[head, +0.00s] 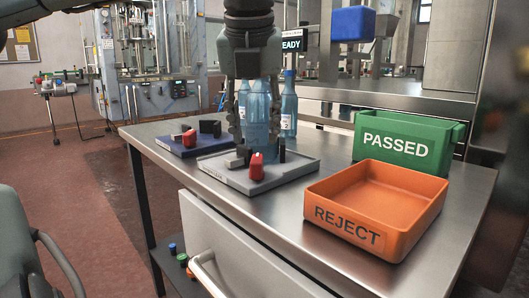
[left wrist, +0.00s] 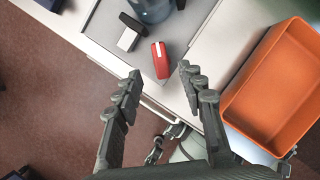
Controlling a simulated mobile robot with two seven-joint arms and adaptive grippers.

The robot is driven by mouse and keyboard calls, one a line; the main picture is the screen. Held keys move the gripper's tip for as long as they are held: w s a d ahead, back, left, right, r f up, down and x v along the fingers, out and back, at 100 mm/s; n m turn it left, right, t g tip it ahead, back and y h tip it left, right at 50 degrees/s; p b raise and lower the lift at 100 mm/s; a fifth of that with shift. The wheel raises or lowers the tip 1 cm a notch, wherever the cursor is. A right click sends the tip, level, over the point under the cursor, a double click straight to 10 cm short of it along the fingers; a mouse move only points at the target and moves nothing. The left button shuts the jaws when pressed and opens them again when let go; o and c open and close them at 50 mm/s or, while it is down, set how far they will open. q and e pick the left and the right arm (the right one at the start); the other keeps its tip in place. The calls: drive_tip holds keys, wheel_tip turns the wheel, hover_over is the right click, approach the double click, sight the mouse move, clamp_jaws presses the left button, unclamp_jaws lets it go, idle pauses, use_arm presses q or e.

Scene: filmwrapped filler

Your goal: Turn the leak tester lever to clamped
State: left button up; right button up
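A grey flat fixture (head: 290,178) lies near the table's front edge, with a clear blue bottle (head: 257,105) upright on it. A red lever-like piece (head: 256,168) sits at its front beside a small grey block; the red piece (left wrist: 160,61) also shows in the left wrist view. Its label and setting are too small to read. My left gripper (head: 255,142) points down over the fixture, in front of the bottle. In the left wrist view its fingers (left wrist: 160,72) are apart and empty, with the red piece just beyond the tips. My right gripper is out of view.
A second, blue-based fixture (head: 173,149) with a red piece stands left. An orange REJECT bin (head: 410,190) and a green PASSED bin (head: 427,125) stand right. Another bottle (head: 289,100) stands behind. Bare steel tabletop (head: 300,215) lies between the grey fixture and the orange bin.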

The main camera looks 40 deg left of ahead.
sight(257, 158)
use_arm(q)
drive_tip(key=x, duration=0.5)
drive_tip(key=shift+w+f, duration=0.15)
drive_tip(key=shift+f, duration=0.15)
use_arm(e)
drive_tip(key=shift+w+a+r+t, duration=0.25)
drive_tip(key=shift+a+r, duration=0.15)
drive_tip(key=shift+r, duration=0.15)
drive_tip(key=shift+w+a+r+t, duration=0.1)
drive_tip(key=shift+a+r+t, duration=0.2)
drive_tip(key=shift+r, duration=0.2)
use_arm(q)
clamp_jaws()
